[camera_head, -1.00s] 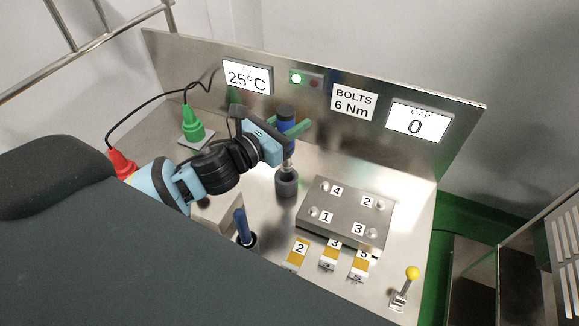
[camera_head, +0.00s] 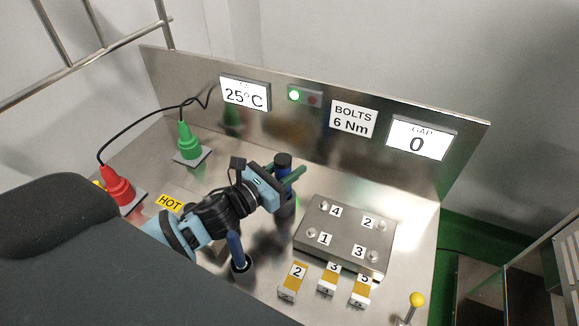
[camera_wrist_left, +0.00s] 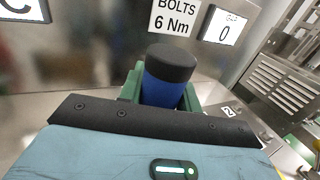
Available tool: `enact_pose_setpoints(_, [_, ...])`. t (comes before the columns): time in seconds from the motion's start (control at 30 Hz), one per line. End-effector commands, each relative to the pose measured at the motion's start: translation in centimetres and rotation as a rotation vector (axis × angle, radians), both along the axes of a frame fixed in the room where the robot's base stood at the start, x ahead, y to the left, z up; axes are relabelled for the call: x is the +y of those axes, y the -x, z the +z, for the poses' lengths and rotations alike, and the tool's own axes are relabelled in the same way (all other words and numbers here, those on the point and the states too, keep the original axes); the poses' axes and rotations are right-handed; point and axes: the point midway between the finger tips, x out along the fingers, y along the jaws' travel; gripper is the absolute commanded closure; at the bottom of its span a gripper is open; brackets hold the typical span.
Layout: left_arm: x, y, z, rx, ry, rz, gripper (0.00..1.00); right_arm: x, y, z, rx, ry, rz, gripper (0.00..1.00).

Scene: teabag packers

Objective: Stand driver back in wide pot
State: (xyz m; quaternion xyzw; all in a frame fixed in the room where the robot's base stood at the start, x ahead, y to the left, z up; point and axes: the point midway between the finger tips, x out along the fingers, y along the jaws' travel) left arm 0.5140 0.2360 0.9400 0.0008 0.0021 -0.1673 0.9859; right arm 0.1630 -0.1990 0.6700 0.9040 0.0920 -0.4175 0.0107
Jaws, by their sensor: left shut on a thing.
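The driver has a blue handle with a black cap (camera_head: 283,160); it also shows close up in the wrist view (camera_wrist_left: 163,90). My left gripper (camera_head: 285,180) has its green fingers closed around the handle, one on each side. The driver looks about upright. Its lower end is low over the spot of the dark grey wide pot (camera_head: 285,209), which is mostly hidden behind my gripper and the handle. I cannot tell how deep the driver's lower end sits in the pot. My right gripper is not in view.
Another blue-handled tool (camera_head: 236,246) stands in a dark holder in front of my left wrist. A metal block with numbered bolts (camera_head: 345,236) lies to the right, with numbered yellow-and-white pieces (camera_head: 329,278) before it. Red (camera_head: 117,187) and green (camera_head: 188,141) cones stand left.

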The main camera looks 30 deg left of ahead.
Motion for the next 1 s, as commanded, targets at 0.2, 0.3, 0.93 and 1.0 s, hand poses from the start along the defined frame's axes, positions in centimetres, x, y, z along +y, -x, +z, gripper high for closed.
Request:
enact_pose_setpoints(0.2, [0.0,0.0,-0.1,-0.003,0.001,-0.001,0.94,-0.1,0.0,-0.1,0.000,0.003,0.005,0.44])
enact_pose_setpoints(0.3, [0.0,0.0,-0.2,-0.001,0.000,0.000,0.58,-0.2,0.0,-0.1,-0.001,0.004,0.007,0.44])
enact_pose_setpoints(0.93, [0.6,1.7,-0.1,0.003,0.001,0.000,0.45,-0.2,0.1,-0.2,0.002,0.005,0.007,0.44])
enact_pose_setpoints(1.0, [0.9,2.8,-0.2,0.005,-0.001,-0.001,0.45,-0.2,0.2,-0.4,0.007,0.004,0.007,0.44])
